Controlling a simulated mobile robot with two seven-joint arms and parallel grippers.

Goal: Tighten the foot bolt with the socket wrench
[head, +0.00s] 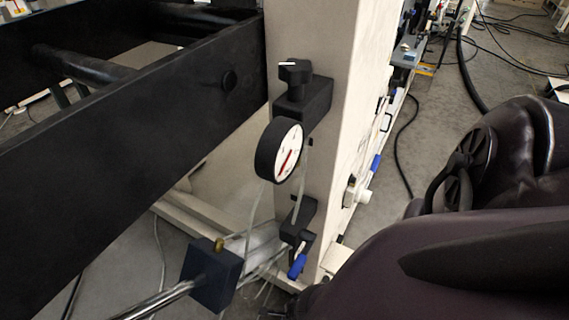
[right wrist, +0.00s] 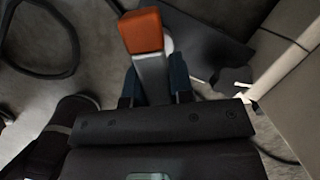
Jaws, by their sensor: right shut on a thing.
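In the right wrist view my right gripper (right wrist: 154,86) is shut on a grey bar with an orange block-shaped end, which I take to be the socket wrench (right wrist: 143,32). Its two dark blue fingers press on the bar from both sides. The orange end points away from the palm, over the grey floor. The working end of the wrench is not visible. In the head view my right arm fills the lower right, and the gripper and wrench are hidden. I cannot make out the foot bolt for certain in either view. My left gripper is not in view.
A pale machine column (head: 337,110) carries a dial gauge (head: 278,151) and a black bracket with a knob (head: 295,73). A blue-handled valve (head: 297,266) sits low on it. A dark beam (head: 130,150) runs left. Black cable lies on the floor (right wrist: 45,72).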

